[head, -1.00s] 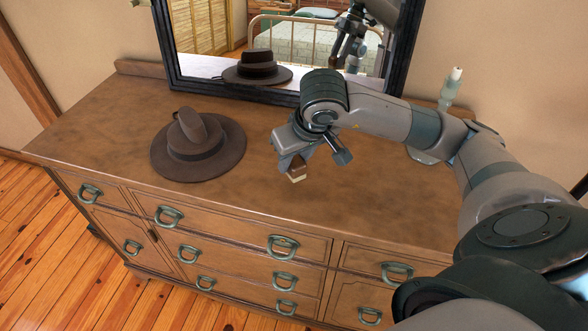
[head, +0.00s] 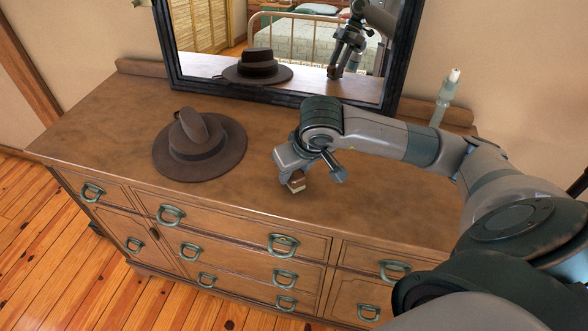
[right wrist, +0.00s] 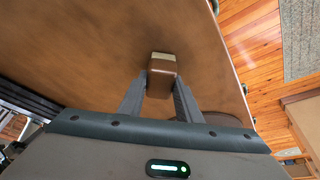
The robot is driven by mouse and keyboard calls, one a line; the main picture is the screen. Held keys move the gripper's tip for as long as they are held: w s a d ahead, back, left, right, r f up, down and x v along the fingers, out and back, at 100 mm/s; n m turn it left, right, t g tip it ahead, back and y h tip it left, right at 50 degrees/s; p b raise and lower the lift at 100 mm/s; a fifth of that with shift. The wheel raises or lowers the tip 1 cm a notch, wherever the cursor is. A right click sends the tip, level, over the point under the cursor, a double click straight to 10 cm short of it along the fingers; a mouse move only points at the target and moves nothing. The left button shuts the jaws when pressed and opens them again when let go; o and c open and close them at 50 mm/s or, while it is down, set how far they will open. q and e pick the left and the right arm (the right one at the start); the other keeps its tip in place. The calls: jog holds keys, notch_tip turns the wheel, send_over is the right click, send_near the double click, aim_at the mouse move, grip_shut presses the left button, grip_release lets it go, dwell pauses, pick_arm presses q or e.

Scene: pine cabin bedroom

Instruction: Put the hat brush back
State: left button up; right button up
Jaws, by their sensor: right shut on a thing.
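The hat brush (head: 297,185), a small brown block with a pale bristle side, is held between the fingers of my right gripper (head: 289,171). In the right wrist view the brush (right wrist: 162,70) sits between the two fingertips. It is over the dresser top, right of the hat and close to the front edge. I cannot tell whether it touches the wood. A brown felt hat (head: 215,166) with a dark band lies on the dresser to the left of my right gripper. My left gripper is not in view.
The wooden dresser (head: 105,118) has a framed mirror (head: 230,92) at its back, reflecting the hat and my arm. A pale candle in a glass holder (head: 445,97) stands at the back right, behind my arm. The dresser top between hat and gripper is clear.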

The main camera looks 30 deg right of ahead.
jog(key=shift+f, duration=0.15)
jog(key=o, duration=0.9)
jog(key=shift+o, duration=0.2)
jog(key=shift+r, duration=0.2)
jog(key=p+v, duration=0.6)
jog(key=v, duration=0.6)
jog(key=shift+p, duration=0.4)
